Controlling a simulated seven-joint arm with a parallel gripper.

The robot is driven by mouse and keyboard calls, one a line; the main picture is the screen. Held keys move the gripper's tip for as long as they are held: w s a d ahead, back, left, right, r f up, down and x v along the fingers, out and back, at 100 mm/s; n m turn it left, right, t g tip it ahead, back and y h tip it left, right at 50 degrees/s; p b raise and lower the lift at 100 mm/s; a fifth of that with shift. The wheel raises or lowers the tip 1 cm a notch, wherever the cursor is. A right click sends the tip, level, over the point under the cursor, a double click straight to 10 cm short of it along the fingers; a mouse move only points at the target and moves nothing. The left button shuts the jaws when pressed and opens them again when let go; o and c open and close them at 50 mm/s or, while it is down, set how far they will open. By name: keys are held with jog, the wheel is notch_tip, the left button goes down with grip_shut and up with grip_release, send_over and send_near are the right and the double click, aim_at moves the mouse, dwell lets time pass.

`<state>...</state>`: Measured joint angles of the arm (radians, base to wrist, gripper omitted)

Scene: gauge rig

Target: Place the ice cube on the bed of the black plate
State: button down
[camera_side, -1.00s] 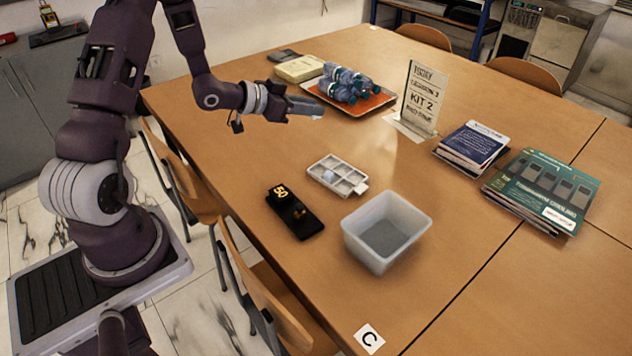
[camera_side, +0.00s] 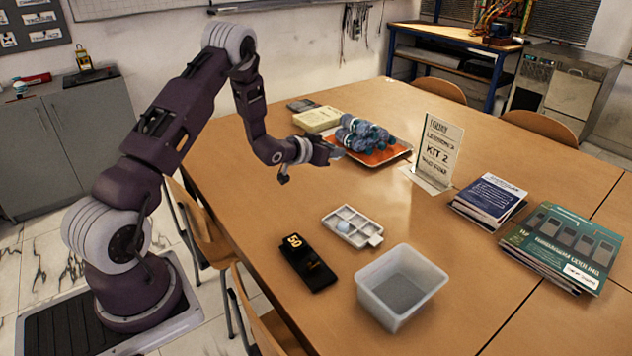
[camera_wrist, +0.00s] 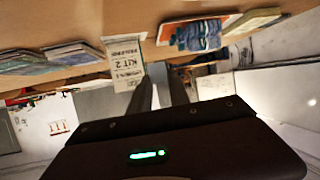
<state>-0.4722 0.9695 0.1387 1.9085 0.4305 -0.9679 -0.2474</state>
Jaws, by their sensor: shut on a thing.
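The black plate (camera_side: 316,272) lies flat on the table's near left part, with a yellow "50" on a block at its far end. A white compartment tray (camera_side: 366,236) lies behind and right of it. A small pale bluish cube (camera_side: 343,226), looking like ice, sits in its left compartment. My gripper (camera_side: 338,153) is above the table, well behind the plate and tray, near the orange tray. Its fingers (camera_wrist: 160,85) point away in the wrist view. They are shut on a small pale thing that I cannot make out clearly.
A translucent bin (camera_side: 400,285) stands right of the black plate. Booklets (camera_side: 560,245) lie at the right. The table between sign and compartment tray is clear.

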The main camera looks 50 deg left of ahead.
jog(key=n+y, duration=0.2)
send_over(322, 197)
notch_tip(322, 197, down, 7)
jog(key=shift+g+y, duration=0.3)
notch_tip(322, 197, down, 10)
jog(key=shift+a+f, duration=0.1)
jog(key=shift+f, duration=0.15)
jog(key=shift+f, duration=0.2)
jog(key=c, duration=1.2)
grip_release()
jog(key=shift+c, duration=0.2)
jog(key=shift+r, duration=0.1)
